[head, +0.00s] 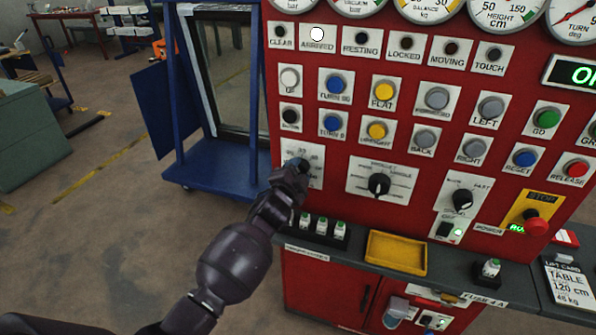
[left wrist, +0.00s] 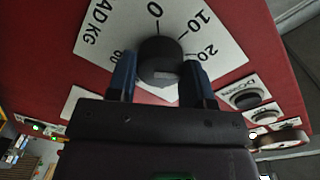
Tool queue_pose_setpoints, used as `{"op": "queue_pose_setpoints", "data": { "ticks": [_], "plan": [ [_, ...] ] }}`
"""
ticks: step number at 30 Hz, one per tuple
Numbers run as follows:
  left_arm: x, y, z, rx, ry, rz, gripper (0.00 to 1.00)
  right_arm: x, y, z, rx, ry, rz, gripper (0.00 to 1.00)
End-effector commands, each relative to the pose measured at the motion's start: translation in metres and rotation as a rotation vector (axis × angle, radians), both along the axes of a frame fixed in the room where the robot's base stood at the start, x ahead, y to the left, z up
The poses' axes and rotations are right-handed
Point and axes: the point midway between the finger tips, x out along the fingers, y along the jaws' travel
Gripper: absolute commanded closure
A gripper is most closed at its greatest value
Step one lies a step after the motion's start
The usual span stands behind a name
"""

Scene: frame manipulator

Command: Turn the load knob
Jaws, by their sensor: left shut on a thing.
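The load knob (left wrist: 158,58) is a dark round knob on a white plate (left wrist: 205,28) lettered "AD KG" with numbers including 0, 10 and 20. My left gripper (left wrist: 160,82) is shut on the knob, with one blue-grey finger on each side of it. In the head view, my left gripper (head: 297,167) reaches the load plate (head: 317,158) at the lower left of the red panel and hides most of the knob. The exact setting of the knob is hard to read. My right gripper is not in view.
To the right are a mode selector knob (head: 379,184) and a speed knob (head: 462,199). A red stop button (head: 536,221) is at the far right. Below, the ledge holds three small green-white pieces (head: 323,227) and a yellow tray (head: 397,253). A blue cart (head: 217,166) stands left.

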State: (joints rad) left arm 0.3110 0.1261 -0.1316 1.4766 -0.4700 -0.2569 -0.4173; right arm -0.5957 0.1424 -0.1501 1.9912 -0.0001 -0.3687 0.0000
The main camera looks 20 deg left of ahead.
Motion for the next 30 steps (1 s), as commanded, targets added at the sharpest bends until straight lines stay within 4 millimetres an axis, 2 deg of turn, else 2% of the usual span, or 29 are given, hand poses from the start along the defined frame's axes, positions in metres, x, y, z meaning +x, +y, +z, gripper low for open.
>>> {"op": "queue_pose_setpoints", "data": {
  "ticks": [10,26,27,30],
  "plan": [
    [-0.0001,0.0006,-0.0001,-0.134,0.006,0.000,0.77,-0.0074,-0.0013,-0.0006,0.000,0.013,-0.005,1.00],
    [-0.0001,0.0008,-0.0007,-0.153,0.007,0.001,0.77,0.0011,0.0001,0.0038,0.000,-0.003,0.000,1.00],
    [-0.0001,0.0007,-0.0006,-0.153,0.007,0.001,0.49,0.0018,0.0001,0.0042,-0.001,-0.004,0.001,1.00],
    [-0.0001,0.0007,-0.0006,-0.153,0.007,0.001,0.33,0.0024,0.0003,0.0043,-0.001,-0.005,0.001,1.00]
  ]
}}
